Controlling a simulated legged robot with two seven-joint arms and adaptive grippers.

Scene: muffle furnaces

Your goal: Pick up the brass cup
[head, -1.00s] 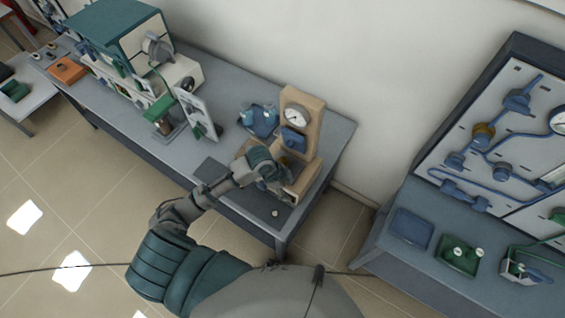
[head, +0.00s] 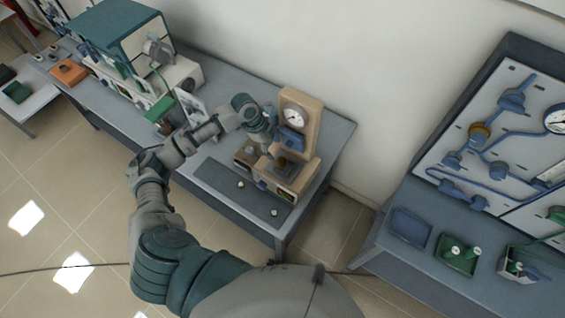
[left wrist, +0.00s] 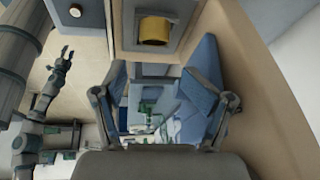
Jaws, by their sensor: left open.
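The brass cup (head: 282,161) sits on the low platform of the tan machine with a round gauge. It also shows near the top of the left wrist view (left wrist: 155,31), set in a grey plate. My left gripper (head: 270,128) is beside the machine's upright, up and left of the cup in the head view. Its two fingers (left wrist: 157,78) are spread and empty, with the cup beyond them, apart from it. A gripper that looks like my right one (left wrist: 63,58) shows small at the left of the wrist view; its jaw state is unclear.
The tan machine's upright (head: 307,115) and blue block stand close to my left gripper. A dark mat (head: 225,185) with small pale knobs lies in front. A furnace (head: 125,40) stands farther left. A panel of blue pipes (head: 500,140) is at the right.

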